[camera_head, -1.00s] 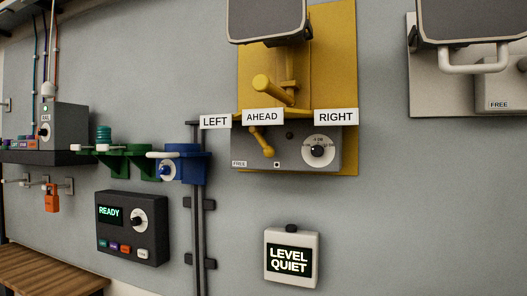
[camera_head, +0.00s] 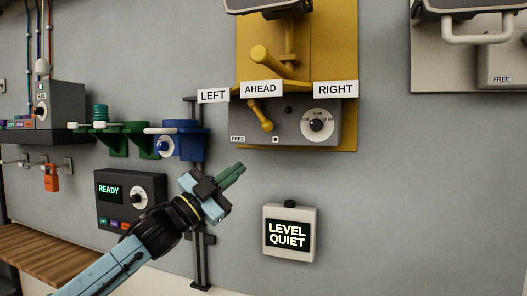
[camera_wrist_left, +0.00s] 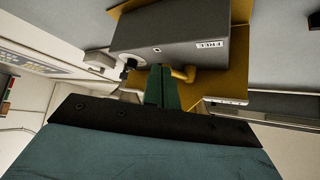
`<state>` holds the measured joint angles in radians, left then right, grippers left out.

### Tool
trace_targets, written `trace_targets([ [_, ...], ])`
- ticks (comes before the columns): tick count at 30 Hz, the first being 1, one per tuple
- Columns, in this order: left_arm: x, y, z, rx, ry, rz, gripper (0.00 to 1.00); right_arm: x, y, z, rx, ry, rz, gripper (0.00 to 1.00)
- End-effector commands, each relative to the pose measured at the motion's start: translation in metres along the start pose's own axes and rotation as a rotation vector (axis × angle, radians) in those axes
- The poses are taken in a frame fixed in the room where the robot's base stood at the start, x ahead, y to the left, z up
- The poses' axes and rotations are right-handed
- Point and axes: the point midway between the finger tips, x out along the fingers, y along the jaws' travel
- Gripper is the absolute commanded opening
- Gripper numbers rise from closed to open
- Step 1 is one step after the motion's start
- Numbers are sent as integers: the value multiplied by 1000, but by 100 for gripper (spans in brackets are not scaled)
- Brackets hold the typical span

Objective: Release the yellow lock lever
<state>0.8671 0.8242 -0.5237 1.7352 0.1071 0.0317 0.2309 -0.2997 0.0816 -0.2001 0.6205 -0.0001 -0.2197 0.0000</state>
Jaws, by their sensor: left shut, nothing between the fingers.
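The yellow lock lever (camera_head: 260,115) hangs on the front of a grey box (camera_head: 291,135) on the yellow wall panel (camera_head: 341,50). It slants down to the right and ends in a round knob. A label on the box reads FREE. My left gripper (camera_head: 236,170), with green fingers, is shut and empty, below and left of the lever, apart from it in the head view. In the left wrist view its fingers (camera_wrist_left: 161,86) point toward the grey box, and the yellow lever (camera_wrist_left: 186,74) shows just right of them. My right gripper is not in view.
A thick yellow handle (camera_head: 270,62) sticks out above signs reading LEFT, AHEAD and RIGHT (camera_head: 335,89). A white dial (camera_head: 318,125) sits right of the lever. A LEVEL QUIET display (camera_head: 289,234) is below; a READY box (camera_head: 132,200) is behind my left arm.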

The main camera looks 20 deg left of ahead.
Motion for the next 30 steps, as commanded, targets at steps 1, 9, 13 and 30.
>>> trace_targets([
  [1,4,-10,-34,34,65,10,0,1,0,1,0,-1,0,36],
  [9,7,-22,-94,86,179,33,0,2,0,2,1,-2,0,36],
  [13,7,-22,-93,86,179,32,0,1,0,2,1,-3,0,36],
  [30,74,-22,-108,84,181,30,0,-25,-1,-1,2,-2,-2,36],
])
